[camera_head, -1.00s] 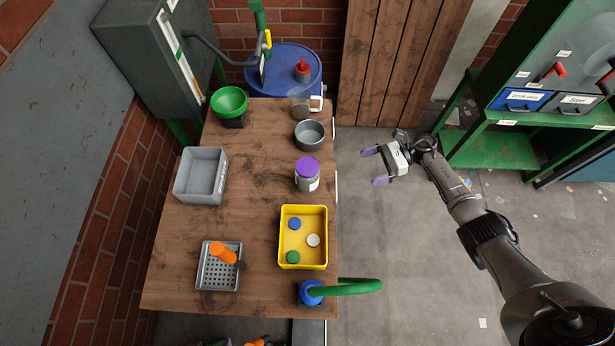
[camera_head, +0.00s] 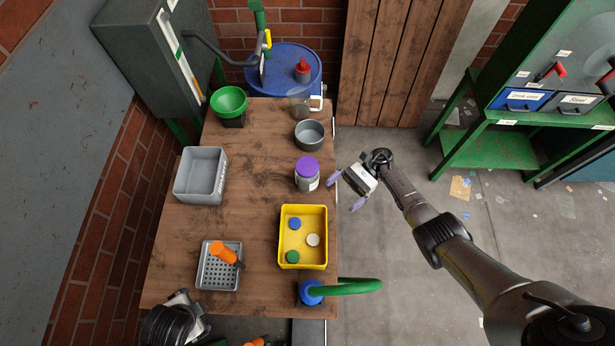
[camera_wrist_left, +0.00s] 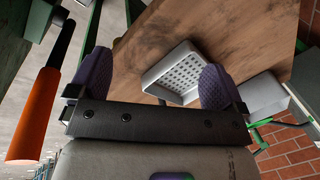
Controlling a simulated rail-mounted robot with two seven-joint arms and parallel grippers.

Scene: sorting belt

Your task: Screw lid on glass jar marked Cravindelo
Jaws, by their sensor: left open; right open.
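A glass jar (camera_head: 307,182) with a pale label and a purple top (camera_head: 307,166) stands upright near the table's right edge. I cannot read its label. My right gripper (camera_head: 346,191) is open and empty, just right of the jar, beside the table edge and apart from the jar. My left gripper (camera_wrist_left: 156,75) is open and empty in the left wrist view. In the head view it shows at the table's near left corner.
A grey perforated tray (camera_head: 208,275) with an orange-handled tool (camera_head: 223,252) lies at the near left. A grey bin (camera_head: 200,190), green bowl (camera_head: 229,102), grey pot (camera_head: 309,135) and glass mug (camera_head: 300,104) stand farther back. The table's middle is clear.

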